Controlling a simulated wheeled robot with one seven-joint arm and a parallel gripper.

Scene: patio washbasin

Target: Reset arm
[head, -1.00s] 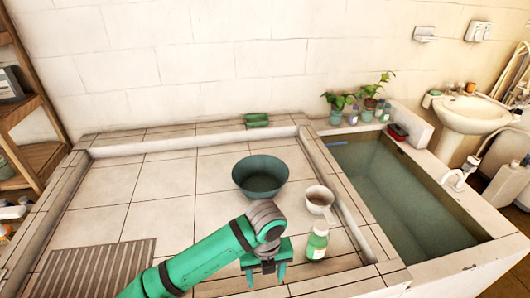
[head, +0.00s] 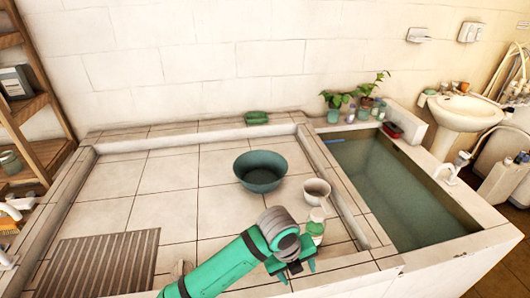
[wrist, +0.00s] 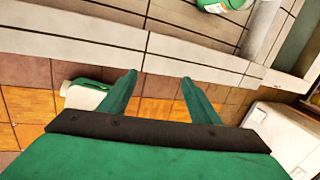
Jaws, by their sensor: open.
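My gripper (head: 296,270) is at the lower middle of the head view, just in front of the green-and-white bottle (head: 317,228), at the near edge of the tiled counter (head: 160,175). In the wrist view my gripper (wrist: 158,78) has its two green fingers apart, with nothing between them. Beyond the fingertips are the pale counter edge and the orange tiled floor (wrist: 150,112). My arm reaches in from the bottom of the head view and partly overlaps the bottle's lower end.
A dark green basin (head: 260,180) and a white cup (head: 316,190) stand on the counter near the bottle. A water-filled trough (head: 400,185) lies to the right. A slatted grate (head: 105,265) is at left. A green-and-white container (wrist: 85,95) is on the floor.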

